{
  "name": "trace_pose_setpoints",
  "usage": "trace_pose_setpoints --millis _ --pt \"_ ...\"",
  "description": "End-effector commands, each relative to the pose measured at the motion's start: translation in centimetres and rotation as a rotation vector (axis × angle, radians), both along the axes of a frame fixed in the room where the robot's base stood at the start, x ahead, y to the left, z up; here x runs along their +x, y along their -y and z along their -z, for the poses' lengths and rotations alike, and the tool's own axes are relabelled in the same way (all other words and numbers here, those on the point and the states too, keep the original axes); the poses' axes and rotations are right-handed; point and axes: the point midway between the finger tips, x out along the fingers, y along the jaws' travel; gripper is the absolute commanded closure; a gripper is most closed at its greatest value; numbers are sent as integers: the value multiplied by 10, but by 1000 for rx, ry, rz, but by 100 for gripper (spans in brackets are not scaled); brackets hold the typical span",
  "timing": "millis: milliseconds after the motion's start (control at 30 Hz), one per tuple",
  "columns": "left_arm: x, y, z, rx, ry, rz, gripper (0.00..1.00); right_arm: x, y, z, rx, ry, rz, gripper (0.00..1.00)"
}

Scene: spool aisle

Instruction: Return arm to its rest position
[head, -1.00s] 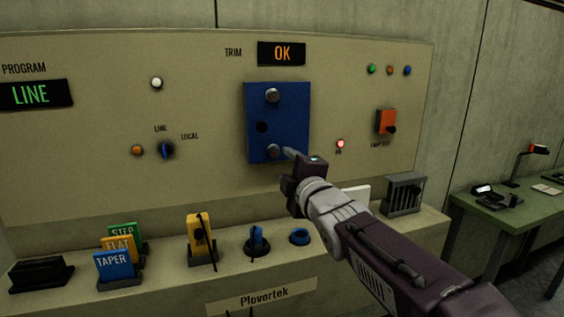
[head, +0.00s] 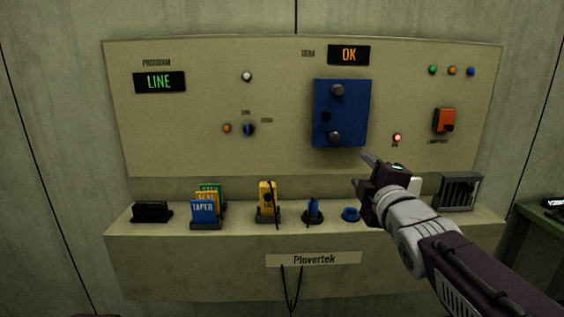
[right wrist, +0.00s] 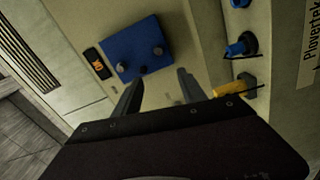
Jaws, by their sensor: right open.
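My right gripper (head: 370,160) is in front of the panel, below and to the right of the blue box (head: 350,112) with its dark knobs. In the right wrist view its two fingers (right wrist: 158,95) are spread apart with nothing between them. The blue box (right wrist: 127,55) shows beyond the fingers there. The gripper looks apart from the box. My right arm comes in from the lower right of the head view. My left gripper does not show.
The panel (head: 200,120) has a LINE display (head: 159,82) and an OK display (head: 348,55). Its ledge (head: 240,220) holds coloured cards (head: 204,210), a yellow device (head: 267,198), a blue plug (head: 313,209), a blue ring (head: 350,214) and a grey slotted box (head: 459,191).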

Motion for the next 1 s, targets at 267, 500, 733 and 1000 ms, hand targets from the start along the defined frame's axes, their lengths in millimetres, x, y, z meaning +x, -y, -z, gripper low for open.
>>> trace_pose_setpoints --millis 267,500,733,1000 --pt "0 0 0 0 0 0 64 14 -4 52 9 -111 -7 51" --pt "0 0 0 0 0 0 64 12 -3 130 77 -299 15 51" --pt "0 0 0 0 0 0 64 -20 1 244 277 -606 113 51" --pt "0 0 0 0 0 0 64 -140 3 390 709 -1089 508 51"
